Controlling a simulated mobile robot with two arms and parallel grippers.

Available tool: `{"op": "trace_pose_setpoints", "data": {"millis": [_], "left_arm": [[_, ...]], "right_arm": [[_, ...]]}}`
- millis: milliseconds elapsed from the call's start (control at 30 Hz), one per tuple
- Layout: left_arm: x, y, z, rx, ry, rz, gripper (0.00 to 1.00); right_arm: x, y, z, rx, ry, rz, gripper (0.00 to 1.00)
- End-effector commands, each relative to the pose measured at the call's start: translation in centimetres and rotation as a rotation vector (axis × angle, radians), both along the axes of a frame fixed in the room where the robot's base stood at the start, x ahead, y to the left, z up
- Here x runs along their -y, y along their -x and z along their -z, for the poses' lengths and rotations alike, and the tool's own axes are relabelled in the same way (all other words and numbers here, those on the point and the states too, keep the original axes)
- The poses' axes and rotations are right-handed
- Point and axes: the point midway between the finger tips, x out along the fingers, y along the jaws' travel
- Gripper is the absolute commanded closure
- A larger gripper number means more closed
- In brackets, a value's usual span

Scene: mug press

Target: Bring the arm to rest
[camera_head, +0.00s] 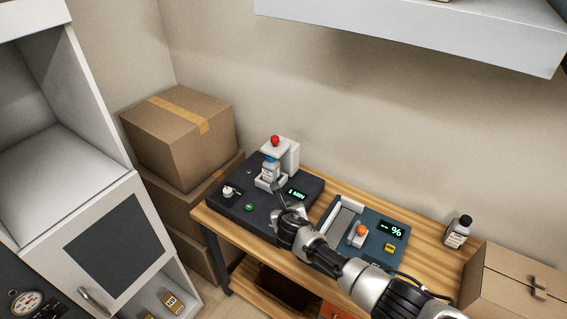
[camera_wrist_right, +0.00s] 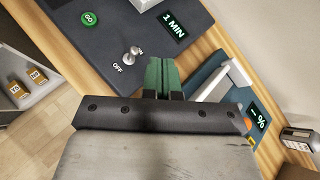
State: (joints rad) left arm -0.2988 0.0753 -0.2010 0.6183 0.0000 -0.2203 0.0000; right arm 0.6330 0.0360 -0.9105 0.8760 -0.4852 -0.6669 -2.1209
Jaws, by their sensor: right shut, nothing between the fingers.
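My right arm comes in from the lower right of the head view. Its gripper (camera_head: 280,190) is over the front right of the dark press unit (camera_head: 227,203), near the "1 MIN" display (camera_head: 297,193). In the right wrist view the green fingers (camera_wrist_right: 162,74) are together and hold nothing. A metal knob marked OFF (camera_wrist_right: 131,52) shows just left of the fingers, apart from them in the picture. The green GO button (camera_wrist_right: 89,18) is farther left. My left gripper is in neither view.
A white shelf (camera_head: 420,25) hangs above.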

Motion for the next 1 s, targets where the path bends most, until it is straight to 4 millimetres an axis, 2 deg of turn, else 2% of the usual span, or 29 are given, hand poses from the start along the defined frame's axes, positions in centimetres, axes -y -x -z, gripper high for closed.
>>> {"op": "trace_pose_setpoints", "data": {"millis": [167,267,367,467,567,700,800,1000], "left_arm": [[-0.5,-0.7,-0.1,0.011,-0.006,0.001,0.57],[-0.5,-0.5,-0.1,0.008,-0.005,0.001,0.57],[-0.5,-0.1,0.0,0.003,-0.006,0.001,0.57],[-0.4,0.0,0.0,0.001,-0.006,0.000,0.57],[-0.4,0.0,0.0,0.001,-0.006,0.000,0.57],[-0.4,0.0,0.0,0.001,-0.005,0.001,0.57],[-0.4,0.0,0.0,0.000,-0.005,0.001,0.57],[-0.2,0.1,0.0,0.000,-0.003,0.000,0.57]], "right_arm": [[-0.2,0.6,0.3,-0.010,-0.038,0.022,1.00],[-0.7,2.9,1.1,-0.052,-0.196,0.121,1.00],[-1.0,7.0,2.0,-0.127,-0.479,0.331,1.00],[-0.1,11.8,2.4,-0.210,-0.808,0.629,1.00],[1.9,16.6,2.0,-0.270,-1.107,0.958,1.00],[5.6,23.4,0.5,-0.294,-1.454,1.433,1.00],[8.1,27.3,-0.8,-0.268,-1.618,1.709,1.00],[11.4,32.8,-3.3,-0.185,-1.804,2.075,1.00]]}}
